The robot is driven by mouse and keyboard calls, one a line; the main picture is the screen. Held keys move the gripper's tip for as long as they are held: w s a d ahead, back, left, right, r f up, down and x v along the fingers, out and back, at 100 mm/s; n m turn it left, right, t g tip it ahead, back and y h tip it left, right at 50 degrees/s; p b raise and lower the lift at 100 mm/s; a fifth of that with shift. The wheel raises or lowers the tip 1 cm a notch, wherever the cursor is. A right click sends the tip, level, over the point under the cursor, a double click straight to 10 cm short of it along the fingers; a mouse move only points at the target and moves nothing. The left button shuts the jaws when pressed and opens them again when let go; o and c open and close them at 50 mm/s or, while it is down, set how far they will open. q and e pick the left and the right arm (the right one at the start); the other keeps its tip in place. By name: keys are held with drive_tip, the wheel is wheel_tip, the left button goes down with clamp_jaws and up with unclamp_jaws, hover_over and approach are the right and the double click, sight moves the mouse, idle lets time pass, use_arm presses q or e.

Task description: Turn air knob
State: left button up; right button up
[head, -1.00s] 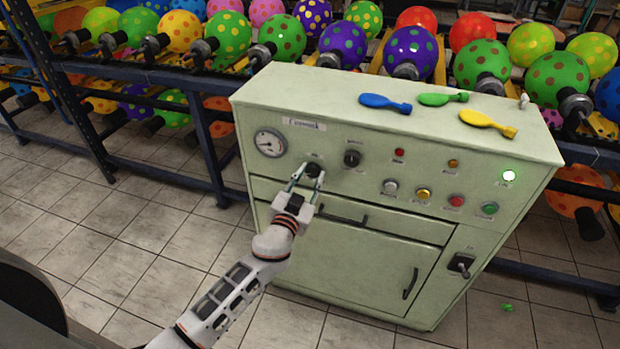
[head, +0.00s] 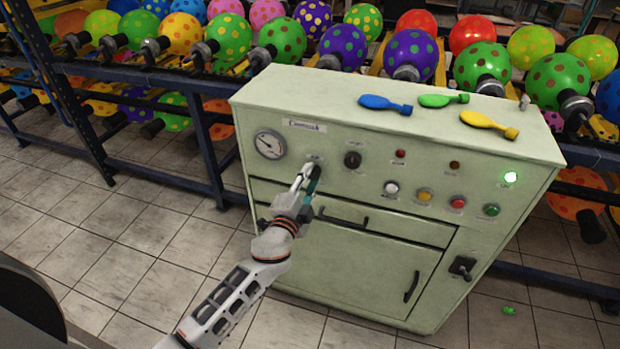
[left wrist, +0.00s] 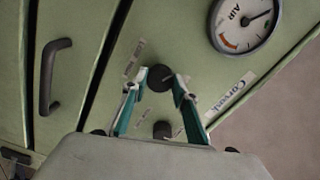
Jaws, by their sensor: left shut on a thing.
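The panel of a pale green machine (head: 375,190) carries a round gauge (head: 269,144), which reads AIR in the left wrist view (left wrist: 247,22). The black knob (left wrist: 160,79) beside the gauge is between the fingertips of my left gripper (left wrist: 157,76), one on each side. My left gripper (head: 307,170) is shut on it. In the head view the gripper hides this knob. A second black knob (head: 352,160) sits to its right; in the left wrist view a second dark knob (left wrist: 162,130) is partly seen near the gripper. My right gripper is not in view.
Blue (head: 385,104), green (head: 443,100) and yellow (head: 489,123) flat balloons lie on top. A drawer handle (head: 342,220) is below the gripper. Racks of balloons stand behind.

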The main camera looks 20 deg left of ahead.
use_arm(q)
drive_tip(key=m, duration=0.5)
drive_tip(key=shift+m, duration=0.3)
idle(0.4)
drive_tip(key=o, duration=1.1)
drive_tip(key=shift+s+f, duration=0.1)
drive_tip(key=shift+s, duration=0.35)
drive_tip(key=s, duration=1.1)
drive_tip(key=shift+a, duration=0.2)
